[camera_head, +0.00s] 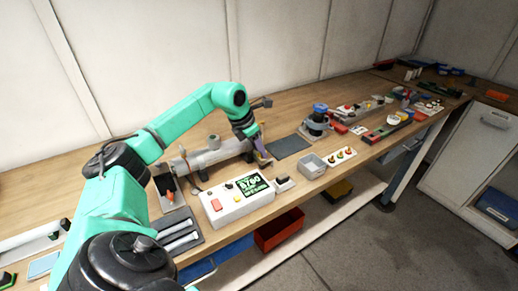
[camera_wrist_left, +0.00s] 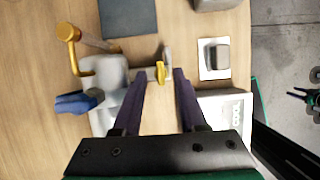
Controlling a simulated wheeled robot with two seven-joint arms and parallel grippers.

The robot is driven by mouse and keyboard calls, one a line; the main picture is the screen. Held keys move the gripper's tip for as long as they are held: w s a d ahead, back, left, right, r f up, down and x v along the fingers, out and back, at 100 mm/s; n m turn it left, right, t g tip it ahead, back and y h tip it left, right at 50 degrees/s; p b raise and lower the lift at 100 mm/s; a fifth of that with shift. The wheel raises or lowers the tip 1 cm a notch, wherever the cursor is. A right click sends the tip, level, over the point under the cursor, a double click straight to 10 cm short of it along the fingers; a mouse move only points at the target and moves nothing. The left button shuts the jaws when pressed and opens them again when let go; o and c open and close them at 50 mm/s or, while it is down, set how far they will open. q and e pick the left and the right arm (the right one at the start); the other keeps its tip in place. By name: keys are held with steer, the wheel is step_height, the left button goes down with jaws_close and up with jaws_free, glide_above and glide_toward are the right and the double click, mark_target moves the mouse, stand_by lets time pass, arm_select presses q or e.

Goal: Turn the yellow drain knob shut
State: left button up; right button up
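The yellow drain knob (camera_wrist_left: 161,71) shows in the left wrist view as a small upright lever on a grey fitting, at the near end of the grey reactor cylinder (camera_head: 215,152). My left gripper (camera_wrist_left: 161,78) is open, with its two dark purple fingers apart on either side of the knob. The knob lies between the fingertips, close to them; I cannot tell whether either finger touches it. In the head view my left gripper (camera_head: 263,158) reaches down to the cylinder's right end and hides the knob.
A white control box (camera_head: 235,203) with a green display stands in front of the cylinder. A brass pipe (camera_wrist_left: 75,40) and a blue handle (camera_wrist_left: 78,102) sit beside the fingers. A dark mat (camera_head: 290,146) and a small switch box (camera_wrist_left: 214,57) lie to the right.

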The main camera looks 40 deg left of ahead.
arm_select(q)
steer(key=v, duration=1.4)
steer(key=shift+r, duration=0.25)
